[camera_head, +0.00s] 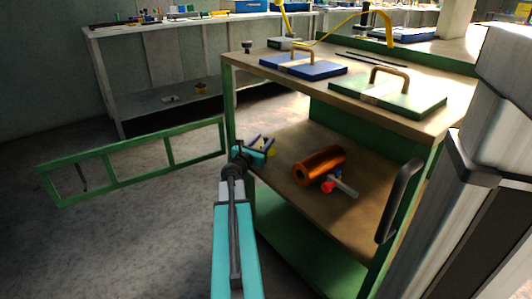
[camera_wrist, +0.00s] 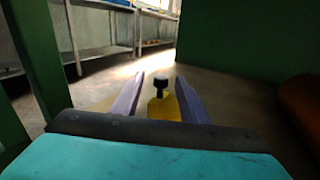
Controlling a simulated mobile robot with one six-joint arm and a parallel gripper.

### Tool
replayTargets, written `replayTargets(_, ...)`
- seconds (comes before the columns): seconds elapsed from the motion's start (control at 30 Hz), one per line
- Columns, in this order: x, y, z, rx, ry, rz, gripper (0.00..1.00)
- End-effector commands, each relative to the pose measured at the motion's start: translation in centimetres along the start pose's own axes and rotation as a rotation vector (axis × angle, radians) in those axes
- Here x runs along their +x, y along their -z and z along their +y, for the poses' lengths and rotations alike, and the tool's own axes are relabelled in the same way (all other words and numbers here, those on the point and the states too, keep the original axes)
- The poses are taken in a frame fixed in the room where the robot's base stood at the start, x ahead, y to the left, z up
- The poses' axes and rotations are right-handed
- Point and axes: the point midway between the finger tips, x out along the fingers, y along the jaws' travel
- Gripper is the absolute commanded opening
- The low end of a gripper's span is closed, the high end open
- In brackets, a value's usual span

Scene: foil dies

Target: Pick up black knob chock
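The black knob chock (camera_wrist: 162,108) is a yellow block with a black knob standing upright on it. In the wrist view it is between the two purple fingers of my gripper (camera_wrist: 160,78), with no clear contact on either side. In the head view my gripper (camera_head: 263,141) reaches over the left end of the lower wooden shelf. A small yellow part of the chock (camera_head: 271,151) shows beside the fingers there; the rest is hidden by my gripper. The fingers are apart and open.
An orange cylinder (camera_head: 318,166) lies on the shelf right of my gripper, with a red-and-grey tool (camera_head: 341,183) beside it. A green post of the bench (camera_wrist: 34,50) stands close on the left in the wrist view. The upper worktop (camera_head: 335,77) is above the shelf.

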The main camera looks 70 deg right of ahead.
Motion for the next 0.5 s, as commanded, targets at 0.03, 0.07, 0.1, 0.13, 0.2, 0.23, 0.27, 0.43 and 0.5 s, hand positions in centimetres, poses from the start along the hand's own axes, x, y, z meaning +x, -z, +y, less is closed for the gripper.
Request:
replayTargets(0.03,0.7,0.1,0.1,0.001,0.0,0.0,0.4)
replayTargets(0.07,0.9,0.1,0.1,0.0,0.0,0.0,0.4)
replayTargets(0.1,1.1,0.1,0.1,0.0,-0.001,0.001,0.4)
replayTargets(0.13,1.3,0.1,0.1,0.0,-0.001,0.001,0.4)
replayTargets(0.2,1.6,0.1,0.1,-0.001,-0.001,0.001,0.4)
replayTargets(0.23,1.6,0.1,0.1,-0.001,-0.001,0.001,0.4)
replayTargets(0.27,1.7,0.0,0.0,-0.001,-0.001,0.001,0.4)
replayTargets(0.43,1.6,0.0,0.0,-0.001,-0.001,0.001,0.4)
replayTargets(0.5,1.6,0.0,0.0,-0.001,-0.001,0.001,0.4)
